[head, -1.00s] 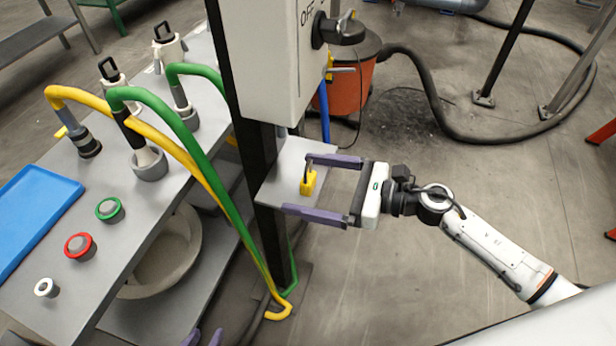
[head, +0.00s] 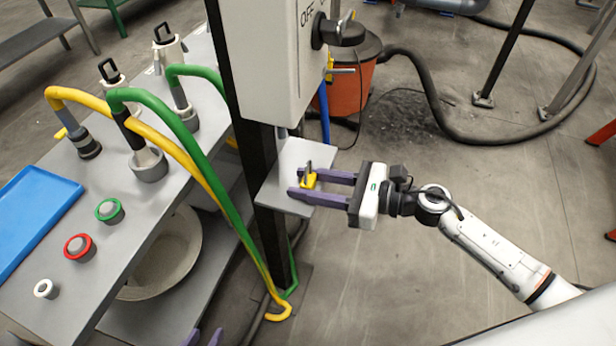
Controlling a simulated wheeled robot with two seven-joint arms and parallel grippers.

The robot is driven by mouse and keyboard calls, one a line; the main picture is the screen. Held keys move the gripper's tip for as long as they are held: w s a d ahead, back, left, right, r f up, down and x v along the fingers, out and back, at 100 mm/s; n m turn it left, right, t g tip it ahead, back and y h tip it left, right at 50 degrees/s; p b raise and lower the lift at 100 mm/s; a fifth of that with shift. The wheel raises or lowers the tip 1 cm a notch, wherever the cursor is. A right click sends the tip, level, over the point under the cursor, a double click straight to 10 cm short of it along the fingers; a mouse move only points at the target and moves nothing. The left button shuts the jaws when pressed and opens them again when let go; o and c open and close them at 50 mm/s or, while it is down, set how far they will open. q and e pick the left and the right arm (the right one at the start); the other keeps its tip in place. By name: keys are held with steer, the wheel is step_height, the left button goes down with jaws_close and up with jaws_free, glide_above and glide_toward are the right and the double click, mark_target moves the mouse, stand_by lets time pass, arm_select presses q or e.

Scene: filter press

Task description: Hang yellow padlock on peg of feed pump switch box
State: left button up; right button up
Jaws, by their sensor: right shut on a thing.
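The yellow padlock (head: 309,181) with its dark shackle is at the small grey shelf (head: 280,198) on the black post. My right gripper (head: 308,184) reaches in from the right and its purple fingers are shut on the padlock, hiding part of it. I cannot tell whether the padlock still touches the shelf. The white switch box (head: 265,60) stands above, with a black rotary handle (head: 342,31) by the OFF marking. A short grey peg (head: 343,70) sticks out below the handle. Two purple fingertips of my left gripper (head: 204,338) show at the bottom edge, apart, with nothing visible between them.
On the left, a grey bench (head: 120,235) carries a blue tray (head: 35,215), several buttons and hose fittings. Yellow and green hoses (head: 190,150) arch down beside the post. An orange drum (head: 352,88) stands behind the box. Floor right of the shelf is clear.

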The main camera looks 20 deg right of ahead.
steer(key=s+d+r+p, duration=0.1)
steer(key=s+d+r, duration=0.2)
steer(key=d+r, duration=0.1)
steer(key=shift+s+d, duration=0.2)
steer(key=shift+d, duration=0.3)
stand_by(0.4)
stand_by(0.8)
